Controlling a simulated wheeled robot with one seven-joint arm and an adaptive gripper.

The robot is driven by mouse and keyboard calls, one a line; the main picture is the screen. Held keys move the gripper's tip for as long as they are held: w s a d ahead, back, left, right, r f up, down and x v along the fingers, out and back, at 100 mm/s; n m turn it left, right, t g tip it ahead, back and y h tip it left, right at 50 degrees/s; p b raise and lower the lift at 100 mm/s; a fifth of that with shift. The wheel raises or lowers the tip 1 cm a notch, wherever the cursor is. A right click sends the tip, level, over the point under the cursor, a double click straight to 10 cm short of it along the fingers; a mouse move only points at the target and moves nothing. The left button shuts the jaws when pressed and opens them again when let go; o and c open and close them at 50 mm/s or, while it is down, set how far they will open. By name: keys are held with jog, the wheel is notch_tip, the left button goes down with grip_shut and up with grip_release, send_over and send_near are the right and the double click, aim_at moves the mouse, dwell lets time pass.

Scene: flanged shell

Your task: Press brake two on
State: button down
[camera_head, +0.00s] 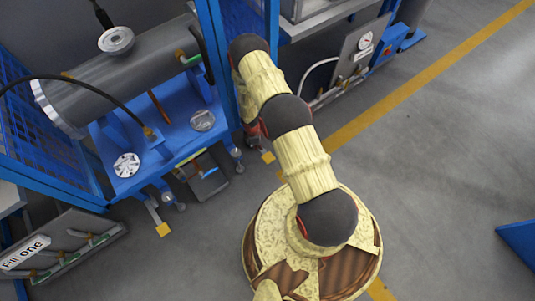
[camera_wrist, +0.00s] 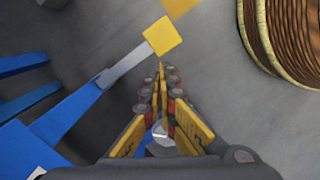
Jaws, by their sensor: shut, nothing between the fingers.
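A yellow brake pedal (camera_head: 268,157) sticks out low beside a castor at the right end of the blue frame. The wrist view shows a yellow pedal (camera_wrist: 162,35) on a grey bar, just beyond my fingertips. My gripper (camera_wrist: 161,72) is shut and empty, pointing at the floor near that pedal; I cannot tell whether it touches. In the head view my arm mostly hides the gripper. A second yellow pedal (camera_head: 162,229) sits at the frame's front left castor. No number shows on either pedal.
The blue frame (camera_head: 178,140) carries a grey flanged shell (camera_head: 125,72). A "Fill one" panel (camera_head: 65,245) stands at lower left. A gauge panel (camera_head: 362,50) stands at upper right. The grey floor (camera_head: 440,160) at right is mostly clear, crossed by a yellow line (camera_head: 400,95).

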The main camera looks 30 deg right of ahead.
jog(key=shift+a+r, duration=0.1)
jog(key=shift+r, duration=1.05)
jog(key=shift+w, duration=0.1)
